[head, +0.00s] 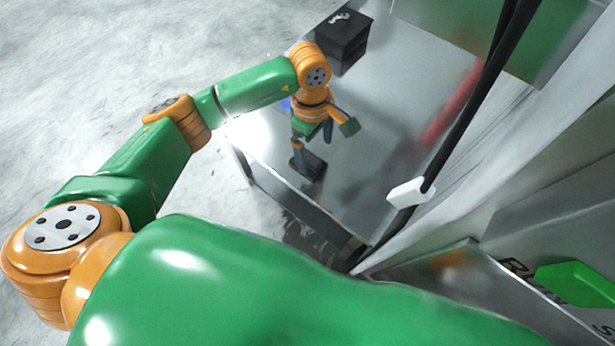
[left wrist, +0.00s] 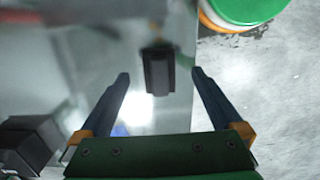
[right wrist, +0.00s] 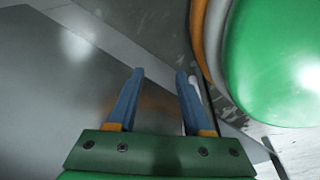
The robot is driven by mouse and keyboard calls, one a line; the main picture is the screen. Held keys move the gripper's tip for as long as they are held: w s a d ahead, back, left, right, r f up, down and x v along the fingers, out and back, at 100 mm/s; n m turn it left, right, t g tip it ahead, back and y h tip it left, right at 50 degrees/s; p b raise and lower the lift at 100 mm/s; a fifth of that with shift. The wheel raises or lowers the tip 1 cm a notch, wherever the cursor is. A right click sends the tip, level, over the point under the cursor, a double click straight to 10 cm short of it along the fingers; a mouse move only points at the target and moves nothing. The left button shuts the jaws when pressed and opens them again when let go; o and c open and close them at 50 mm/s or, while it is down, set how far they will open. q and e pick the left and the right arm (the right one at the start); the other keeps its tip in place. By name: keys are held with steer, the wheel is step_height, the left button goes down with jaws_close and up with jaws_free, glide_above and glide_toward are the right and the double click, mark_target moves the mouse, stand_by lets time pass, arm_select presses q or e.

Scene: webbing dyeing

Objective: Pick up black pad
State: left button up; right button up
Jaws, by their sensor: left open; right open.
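The black pad (head: 314,168) is a small dark block on the shiny metal table, near the table's near edge. My left gripper (head: 312,147) points down just above it, open and empty. In the left wrist view the pad (left wrist: 158,72) shows in line with the gap between the two blue fingers, beyond the tips; I cannot tell exactly how far. My right gripper (right wrist: 158,74) shows only in the right wrist view, open with nothing between its fingers, over a grey metal surface.
A black box (head: 342,44) stands at the table's far corner, and it also shows in the left wrist view (left wrist: 28,148). A black cable with a white clip (head: 410,192) hangs at the right. A grey machine with a green part (head: 578,282) stands at the lower right.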

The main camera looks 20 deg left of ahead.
mark_target(308, 157)
arm_select(q)
steer(key=shift+w+a+f+y, duration=0.2)
steer(key=shift+a+y, duration=0.05)
steer(key=shift+a, duration=0.15)
steer(key=shift+w+a+f+y, duration=0.15)
steer(key=shift+a+f+y, duration=0.1)
steer(key=shift+a, duration=0.15)
step_height(308, 157, down, 6)
steer(key=shift+a+r+b, duration=0.1)
steer(key=shift+a+b, duration=0.05)
steer(key=shift+b, duration=0.3)
steer(key=c, duration=1.3)
arm_select(e)
steer(key=shift+w+a+f, duration=0.25)
steer(key=shift+w, duration=0.25)
steer(key=shift+w+a+f, duration=0.25)
steer(key=shift+w, duration=0.2)
